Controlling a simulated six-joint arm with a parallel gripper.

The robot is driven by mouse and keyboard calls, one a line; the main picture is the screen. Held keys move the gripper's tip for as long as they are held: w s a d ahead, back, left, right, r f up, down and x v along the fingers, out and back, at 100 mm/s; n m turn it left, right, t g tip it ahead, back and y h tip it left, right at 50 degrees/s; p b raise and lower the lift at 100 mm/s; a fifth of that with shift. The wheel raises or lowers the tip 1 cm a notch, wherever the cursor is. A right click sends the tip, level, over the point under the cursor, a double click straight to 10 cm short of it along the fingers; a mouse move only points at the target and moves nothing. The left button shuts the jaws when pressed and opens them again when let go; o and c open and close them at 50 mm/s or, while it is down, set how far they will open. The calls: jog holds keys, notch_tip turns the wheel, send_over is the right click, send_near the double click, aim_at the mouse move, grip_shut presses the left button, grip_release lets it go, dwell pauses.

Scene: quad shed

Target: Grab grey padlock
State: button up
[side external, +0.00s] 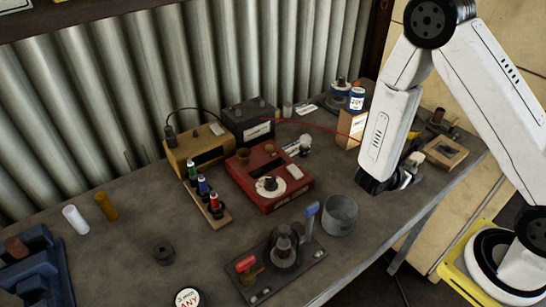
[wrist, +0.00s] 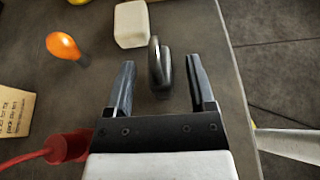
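The grey padlock (wrist: 165,68) shows in the wrist view as a dark, rounded piece with a loop-like part, on the grey bench top. My gripper (wrist: 160,63) is open, its two dark fingers apart, with the padlock in the gap between the fingertips. Bare bench shows on both sides of it, and neither finger appears to touch it. In the side view my gripper (side external: 407,180) is low over the right part of the bench, pointing down. I cannot make out the padlock clearly there.
A whitish block (wrist: 131,24) stands just beyond the padlock. An orange rounded thing (wrist: 62,46) lies to the left, with a printed card (wrist: 14,112) and a red item (wrist: 62,147) nearer. The bench edge runs close on the right. A grey metal can (side external: 341,215) stands left of my gripper.

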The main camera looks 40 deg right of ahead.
aim_at(411, 164)
grip_shut()
jog(key=shift+r, duration=0.2)
jog(key=shift+r, duration=4.8)
